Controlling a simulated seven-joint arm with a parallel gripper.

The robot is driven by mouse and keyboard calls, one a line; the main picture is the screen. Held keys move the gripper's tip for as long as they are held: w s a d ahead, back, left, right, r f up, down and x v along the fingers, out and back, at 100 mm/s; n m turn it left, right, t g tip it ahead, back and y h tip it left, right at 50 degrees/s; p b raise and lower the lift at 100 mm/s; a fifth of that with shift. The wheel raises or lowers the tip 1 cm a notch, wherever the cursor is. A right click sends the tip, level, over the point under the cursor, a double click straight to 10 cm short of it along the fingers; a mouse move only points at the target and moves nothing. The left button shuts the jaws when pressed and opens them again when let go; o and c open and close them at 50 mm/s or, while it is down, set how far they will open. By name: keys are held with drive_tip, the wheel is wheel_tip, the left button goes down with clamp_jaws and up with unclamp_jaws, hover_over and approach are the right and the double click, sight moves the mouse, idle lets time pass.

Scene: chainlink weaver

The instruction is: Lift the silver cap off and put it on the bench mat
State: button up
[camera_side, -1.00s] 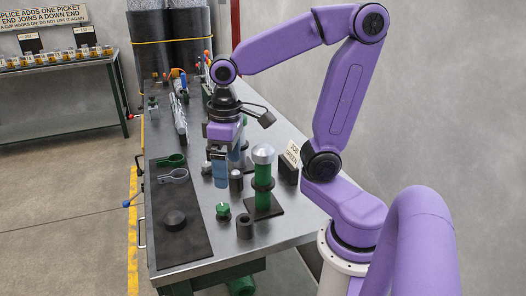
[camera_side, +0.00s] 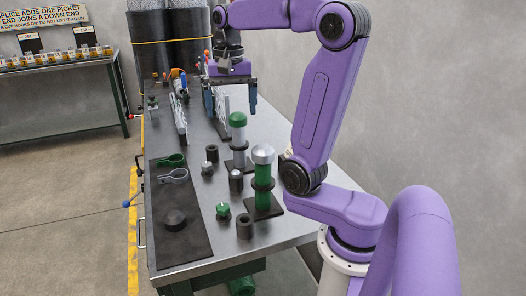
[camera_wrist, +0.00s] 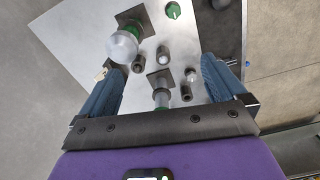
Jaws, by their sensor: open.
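The silver cap (camera_side: 263,154) is a domed piece on top of a green upright post (camera_side: 263,185) with a dark collar and a dark square base. It also shows at the upper left of the wrist view (camera_wrist: 122,46). My gripper (camera_side: 231,108) is open and empty, raised above the bench and farther back than the silver cap. In the wrist view my gripper's fingers (camera_wrist: 163,66) are spread wide, with the silver cap outside them, beyond the left fingertip. The bench mat (camera_side: 190,245) is a dark strip along the bench's left edge.
A silver post (camera_side: 239,140) with a green cap (camera_side: 238,119) stands behind the green post. Small dark cylinders (camera_side: 244,227) and a green knob (camera_side: 223,211) stand nearby. A black round piece (camera_side: 174,219) and two clamp-like rings (camera_side: 174,177) lie on the mat. The mat's front is clear.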

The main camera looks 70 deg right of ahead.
sight(262, 146)
drive_tip(key=s+d+r+m, duration=0.4)
drive_tip(key=s+d+m, duration=0.1)
drive_tip(key=m, duration=0.2)
wheel_tip(262, 146, down, 12)
drive_tip(key=shift+s+a+r, duration=0.1)
drive_tip(key=shift+s+f, duration=0.2)
drive_tip(key=shift+f, duration=1.2)
drive_tip(key=shift+s+f, duration=0.15)
drive_tip(key=shift+f, duration=1.2)
drive_tip(key=c, duration=1.1)
